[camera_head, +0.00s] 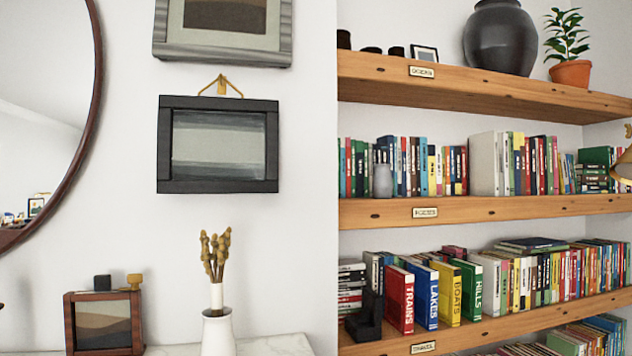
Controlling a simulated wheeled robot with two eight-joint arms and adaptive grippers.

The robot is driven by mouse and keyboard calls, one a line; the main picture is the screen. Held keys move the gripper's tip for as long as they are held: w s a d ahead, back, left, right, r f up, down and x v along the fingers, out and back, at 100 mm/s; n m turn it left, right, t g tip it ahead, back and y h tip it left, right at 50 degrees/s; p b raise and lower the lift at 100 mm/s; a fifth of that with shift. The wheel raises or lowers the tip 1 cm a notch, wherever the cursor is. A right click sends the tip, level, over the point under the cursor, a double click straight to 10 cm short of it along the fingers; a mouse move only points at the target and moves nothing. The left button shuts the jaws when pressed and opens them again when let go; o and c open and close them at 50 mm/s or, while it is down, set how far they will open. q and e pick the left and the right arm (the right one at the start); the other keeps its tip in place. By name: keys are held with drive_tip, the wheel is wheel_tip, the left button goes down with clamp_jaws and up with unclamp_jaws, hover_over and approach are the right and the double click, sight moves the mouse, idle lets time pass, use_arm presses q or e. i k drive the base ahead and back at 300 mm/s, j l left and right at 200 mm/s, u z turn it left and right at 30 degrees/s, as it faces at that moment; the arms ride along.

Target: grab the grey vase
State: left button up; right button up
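A small grey vase (382,181) stands upright on the middle wooden shelf (480,208), near its left end, in front of a row of books. A much larger, dark grey round vase (500,40) stands on the top shelf (480,84); its top is cut off by the picture edge. A white vase (218,335) with dried stems stands on the marble mantel at the lower middle. Neither of my grippers is in view.
Books (430,168) stand close behind and beside the small vase. A potted plant (570,74) is on the top shelf, and large coloured books (426,296) fill the lower shelf. A framed picture (104,323) stands on the marble mantel (282,347). A lamp (624,166) is at the right edge.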

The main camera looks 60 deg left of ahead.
sight(382, 184)
drive_tip(key=l+u, duration=0.1)
drive_tip(key=u, duration=0.3)
drive_tip(key=l+u, duration=0.1)
drive_tip(key=u, duration=0.25)
drive_tip(key=l+u, duration=0.1)
drive_tip(key=u, duration=0.3)
drive_tip(key=l+u, duration=0.1)
drive_tip(key=u, duration=0.3)
drive_tip(key=i+l+u, duration=0.3)
drive_tip(key=i+l, duration=0.1)
drive_tip(key=l, duration=0.1)
